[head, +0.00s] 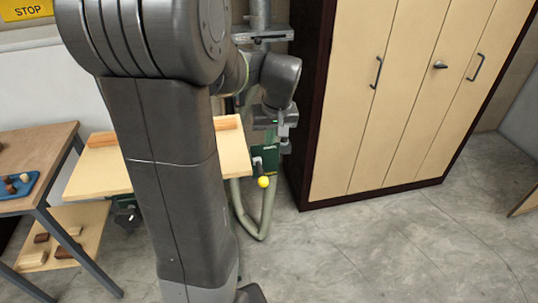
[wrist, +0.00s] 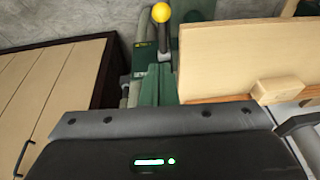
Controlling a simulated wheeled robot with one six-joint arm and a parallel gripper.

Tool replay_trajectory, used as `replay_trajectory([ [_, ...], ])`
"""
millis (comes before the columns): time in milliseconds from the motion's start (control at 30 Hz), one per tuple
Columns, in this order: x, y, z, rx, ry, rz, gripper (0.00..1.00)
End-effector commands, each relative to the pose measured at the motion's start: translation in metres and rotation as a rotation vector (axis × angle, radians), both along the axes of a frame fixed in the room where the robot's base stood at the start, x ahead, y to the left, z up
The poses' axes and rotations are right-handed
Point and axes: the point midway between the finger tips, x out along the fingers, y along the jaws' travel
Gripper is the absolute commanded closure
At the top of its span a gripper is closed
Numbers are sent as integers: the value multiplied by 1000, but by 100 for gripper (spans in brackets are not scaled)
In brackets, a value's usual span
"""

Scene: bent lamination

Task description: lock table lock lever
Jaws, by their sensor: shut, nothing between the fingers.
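The table lock lever is a short dark arm with a yellow ball knob (head: 263,182), at the right end of the wooden table (head: 234,158) in the head view. In the wrist view the yellow knob (wrist: 161,12) is at the top, above its dark lever arm (wrist: 164,40) and the green machine frame (wrist: 150,88). My gripper (head: 286,146) points down, shut and empty, above and slightly right of the knob, apart from it in the head view. Only my gripper's dark housing shows along the bottom of the wrist view; its fingertips are not visible there.
A tall cabinet (head: 400,90) with beige doors stands close to the right of my gripper. A green hose (head: 266,215) hangs below the lever. A side table (head: 50,150) with a blue tray (head: 18,184) is at the left. The floor (head: 370,245) at the front right is clear.

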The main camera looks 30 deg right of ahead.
Motion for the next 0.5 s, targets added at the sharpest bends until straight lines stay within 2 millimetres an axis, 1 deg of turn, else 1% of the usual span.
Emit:
replay_trajectory([
  [367, 0, -2, 1, -1, 1, 1, 100],
  [500, 2, -1, -7, 2, 4, 1, 100],
])
